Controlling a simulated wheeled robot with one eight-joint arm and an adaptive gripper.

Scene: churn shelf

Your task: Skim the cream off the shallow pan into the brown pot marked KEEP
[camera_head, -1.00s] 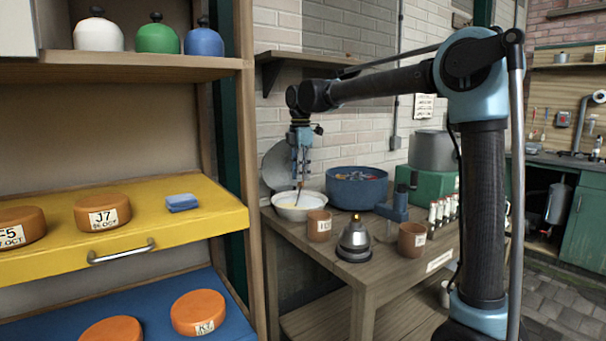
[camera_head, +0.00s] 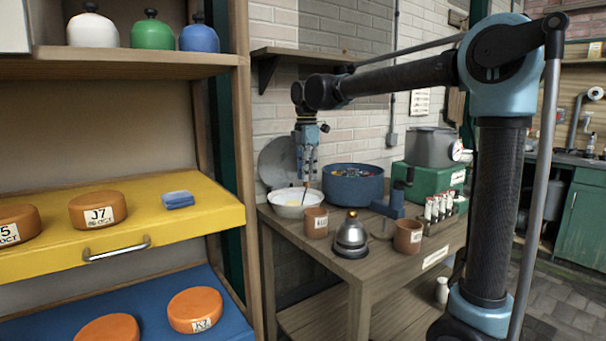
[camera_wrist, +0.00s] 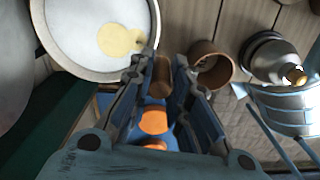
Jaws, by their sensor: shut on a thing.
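The shallow white pan (camera_head: 285,211) stands on the wooden bench, and in the wrist view (camera_wrist: 75,40) a pale yellow patch of cream (camera_wrist: 120,39) lies on its white contents. My gripper (camera_head: 307,177) points down over the pan's right side. Its jaws (camera_wrist: 164,90) are shut on a brown wooden handle (camera_wrist: 162,75). The tool's working end is mostly hidden, near the cream and the pan's rim. One brown pot (camera_head: 315,226) stands just right of the pan and looks empty in the wrist view (camera_wrist: 212,66). Another brown pot (camera_head: 408,238) stands farther right. Their labels are too small to read surely.
A metal burner-like object (camera_head: 350,238) stands between the pots. A blue tub (camera_head: 354,187) is behind the pan, and a rack of small bottles (camera_head: 437,208) is at right. A yellow shelf (camera_head: 130,225) with orange cheeses is at left.

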